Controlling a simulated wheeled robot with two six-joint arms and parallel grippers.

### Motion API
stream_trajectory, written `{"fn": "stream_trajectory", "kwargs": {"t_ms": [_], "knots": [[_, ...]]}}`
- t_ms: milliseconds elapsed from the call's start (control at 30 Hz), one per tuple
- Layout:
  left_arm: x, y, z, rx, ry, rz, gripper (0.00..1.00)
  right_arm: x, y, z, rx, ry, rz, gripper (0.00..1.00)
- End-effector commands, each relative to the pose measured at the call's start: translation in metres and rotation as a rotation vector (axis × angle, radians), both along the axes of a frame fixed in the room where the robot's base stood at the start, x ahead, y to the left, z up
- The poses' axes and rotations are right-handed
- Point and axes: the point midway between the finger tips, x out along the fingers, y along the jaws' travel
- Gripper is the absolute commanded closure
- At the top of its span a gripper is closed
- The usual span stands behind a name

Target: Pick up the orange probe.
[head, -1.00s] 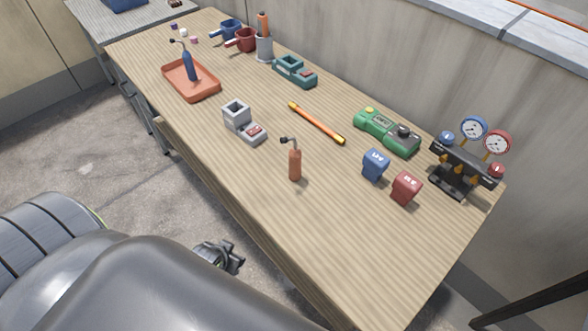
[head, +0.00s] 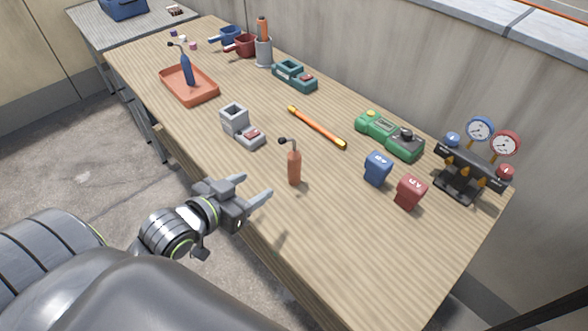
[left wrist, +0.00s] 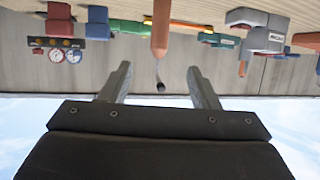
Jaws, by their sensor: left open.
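The orange probe (head: 294,167) stands upright on the wooden bench, with a thin dark neck and a black bent tip at its top. My left gripper (head: 266,188) is open and empty over the bench's front edge, just left of the probe, its fingers pointing toward it. The left wrist view is upside down. There the probe (left wrist: 160,33) hangs from the top, its black tip in line with the gap between the open fingers (left wrist: 158,75). The probe looks apart from both fingers. My right gripper is not in view.
A grey socketed block (head: 240,125) stands behind the probe. A yellow-orange rod (head: 317,127) lies beyond it. Blue (head: 377,168) and red (head: 410,192) blocks stand right. A blue probe (head: 186,69) stands in an orange tray (head: 205,98). The front right of the bench is clear.

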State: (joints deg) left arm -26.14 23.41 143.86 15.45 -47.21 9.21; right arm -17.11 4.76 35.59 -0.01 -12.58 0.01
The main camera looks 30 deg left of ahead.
Motion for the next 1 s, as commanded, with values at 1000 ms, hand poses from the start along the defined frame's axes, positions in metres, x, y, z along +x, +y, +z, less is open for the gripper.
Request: {"fn": "stream_trajectory", "kwargs": {"t_ms": [1000], "knots": [[0.113, -0.015, -0.05, 0.0, 0.001, 0.001, 0.45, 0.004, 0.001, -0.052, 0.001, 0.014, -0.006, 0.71]]}}
